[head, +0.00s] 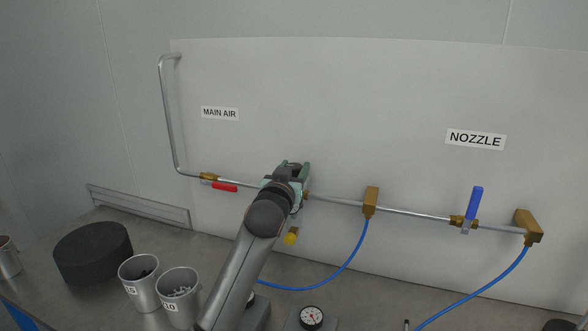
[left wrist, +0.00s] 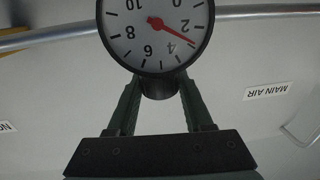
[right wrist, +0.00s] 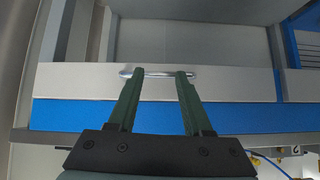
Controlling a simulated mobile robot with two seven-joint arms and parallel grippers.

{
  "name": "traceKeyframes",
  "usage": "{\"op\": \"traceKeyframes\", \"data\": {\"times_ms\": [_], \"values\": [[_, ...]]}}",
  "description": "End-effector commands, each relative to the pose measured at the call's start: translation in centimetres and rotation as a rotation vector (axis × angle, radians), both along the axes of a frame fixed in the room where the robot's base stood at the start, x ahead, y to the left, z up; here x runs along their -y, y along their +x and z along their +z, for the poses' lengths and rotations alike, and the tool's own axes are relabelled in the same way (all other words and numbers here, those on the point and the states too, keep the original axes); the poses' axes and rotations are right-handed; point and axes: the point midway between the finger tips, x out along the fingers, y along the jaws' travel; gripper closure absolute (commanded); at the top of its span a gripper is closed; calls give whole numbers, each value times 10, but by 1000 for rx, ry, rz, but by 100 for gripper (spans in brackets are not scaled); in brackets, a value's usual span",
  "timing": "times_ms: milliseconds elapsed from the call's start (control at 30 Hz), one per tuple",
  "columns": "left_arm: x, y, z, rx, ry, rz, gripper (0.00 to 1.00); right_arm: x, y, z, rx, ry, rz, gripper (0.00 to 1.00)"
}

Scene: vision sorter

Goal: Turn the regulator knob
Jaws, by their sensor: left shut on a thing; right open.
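The pressure gauge (left wrist: 158,30) of the regulator fills the top of the left wrist view, upside down, with its red needle pointing close to the 4. The dark round regulator knob (left wrist: 160,86) sits just below the gauge, between the fingers. My left gripper (head: 292,172) is at the pipe on the wall panel and is shut on the knob, as the left wrist view (left wrist: 160,92) shows. In the head view my arm hides the gauge and knob. My right gripper (right wrist: 157,78) is open, away from the panel, with its fingertips near a metal bar handle (right wrist: 160,73).
A red-handled valve (head: 224,187) is left of the gripper on the pipe. A blue-handled valve (head: 474,204) is to the right. A blue hose (head: 345,265) hangs below. Metal cups (head: 140,283), a black round block (head: 93,254) and a dial gauge (head: 311,318) stand on the bench.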

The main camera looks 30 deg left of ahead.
Motion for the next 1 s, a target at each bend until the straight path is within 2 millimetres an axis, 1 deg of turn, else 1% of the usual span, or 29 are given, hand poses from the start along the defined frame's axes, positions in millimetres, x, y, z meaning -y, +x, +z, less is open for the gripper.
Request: {"op": "traceKeyframes", "data": {"times_ms": [33,67,367,533,667,867,1000], "values": [[0,0,0,0,0,0,63,0,0,0,1,0,0,50],[0,0,0,0,0,0,66,0,0,0,1,0,0,50],[0,0,0,-1,0,1,100,0,0,0,1,0,0,50],[0,0,-1,-1,-1,8,100,0,1,0,1,0,0,50],[1,1,-2,2,-6,51,100,0,1,-4,1,0,0,50],[1,1,-3,2,-7,169,100,0,1,-15,1,0,0,50],[1,1,-4,2,-7,251,100,0,1,-26,1,0,0,50]]}}
